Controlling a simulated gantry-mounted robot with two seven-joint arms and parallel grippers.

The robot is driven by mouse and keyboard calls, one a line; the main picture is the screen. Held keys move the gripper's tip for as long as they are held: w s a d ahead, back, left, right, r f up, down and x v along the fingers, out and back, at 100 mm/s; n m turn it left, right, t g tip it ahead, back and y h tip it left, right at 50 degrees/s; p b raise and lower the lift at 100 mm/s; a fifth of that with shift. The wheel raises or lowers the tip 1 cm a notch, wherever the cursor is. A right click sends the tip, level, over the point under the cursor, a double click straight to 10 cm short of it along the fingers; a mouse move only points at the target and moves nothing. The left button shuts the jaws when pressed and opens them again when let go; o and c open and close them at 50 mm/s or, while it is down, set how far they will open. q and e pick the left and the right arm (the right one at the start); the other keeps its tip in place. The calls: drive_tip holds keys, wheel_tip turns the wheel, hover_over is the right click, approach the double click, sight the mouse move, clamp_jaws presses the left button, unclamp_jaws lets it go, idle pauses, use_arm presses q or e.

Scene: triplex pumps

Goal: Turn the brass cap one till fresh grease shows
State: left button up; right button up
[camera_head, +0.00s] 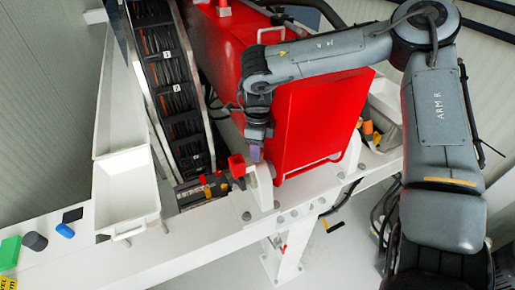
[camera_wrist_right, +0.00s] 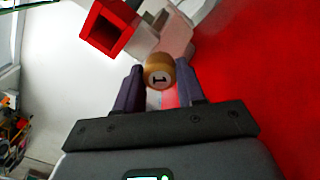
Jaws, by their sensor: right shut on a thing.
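The brass cap (camera_wrist_right: 159,71), round and marked with a black "1", sits between the purple fingertips of my right gripper (camera_wrist_right: 160,84) in the right wrist view. The fingers are shut on its sides. In the head view my right gripper (camera_head: 255,153) points down beside the lower left corner of the red pump housing (camera_head: 315,120), and the cap is hidden there. No grease can be made out around the cap. My left gripper is in neither view.
A red square hollow fitting (camera_wrist_right: 107,30) stands close to the left of the cap. A white empty bin (camera_head: 127,195) and a cable rack (camera_head: 170,75) lie left of the pump. Small green and blue items lie on the white beam (camera_head: 110,257).

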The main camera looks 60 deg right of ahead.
idle(0.4)
drive_tip(key=o, duration=1)
drive_tip(key=shift+o, duration=0.2)
wheel_tip(320, 180, up, 11)
